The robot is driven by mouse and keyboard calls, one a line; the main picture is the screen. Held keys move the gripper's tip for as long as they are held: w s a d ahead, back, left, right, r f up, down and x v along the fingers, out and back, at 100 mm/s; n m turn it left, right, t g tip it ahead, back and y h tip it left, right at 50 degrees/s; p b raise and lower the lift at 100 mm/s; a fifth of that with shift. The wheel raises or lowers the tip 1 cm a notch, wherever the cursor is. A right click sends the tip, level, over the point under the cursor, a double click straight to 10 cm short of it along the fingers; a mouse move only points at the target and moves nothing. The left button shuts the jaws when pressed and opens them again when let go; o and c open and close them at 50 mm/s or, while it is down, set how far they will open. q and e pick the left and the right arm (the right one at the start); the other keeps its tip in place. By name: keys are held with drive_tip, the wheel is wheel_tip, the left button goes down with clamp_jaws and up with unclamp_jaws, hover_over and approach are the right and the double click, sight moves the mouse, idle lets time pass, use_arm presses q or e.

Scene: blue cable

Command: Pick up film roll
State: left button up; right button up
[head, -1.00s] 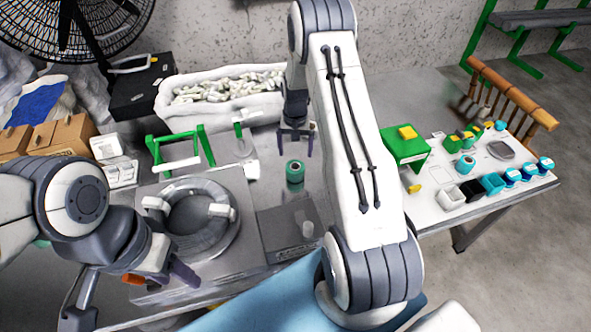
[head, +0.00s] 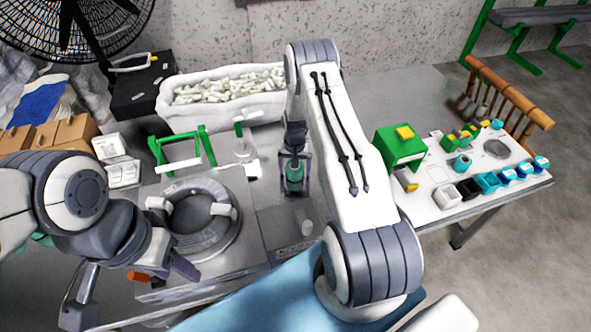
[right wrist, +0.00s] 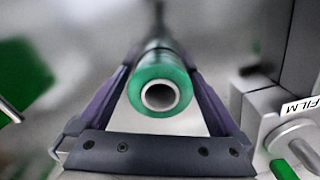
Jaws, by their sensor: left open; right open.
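The film roll (head: 294,177) is a green roll standing on the grey worktop in the middle of the head view. In the right wrist view the film roll (right wrist: 160,84) shows its round end with a pale core, between the two fingers. My right gripper (head: 294,188) is around the roll, one finger on each side. It is open, and I cannot tell whether either finger touches the roll. My left gripper (head: 166,273) is open and empty near the front left, in front of the round machine.
A grey machine with a round ring (head: 199,246) stands left of the roll. A green frame (head: 181,150) and a white bin of pale pieces (head: 222,98) are behind. A green box (head: 399,146) and small blue containers (head: 487,182) stand on the right table. A label reading FILM (right wrist: 301,106) shows at the right.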

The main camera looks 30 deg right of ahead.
drive_tip(key=c, duration=1.5)
drive_tip(key=shift+o, duration=0.2)
drive_tip(key=shift+r, duration=0.1)
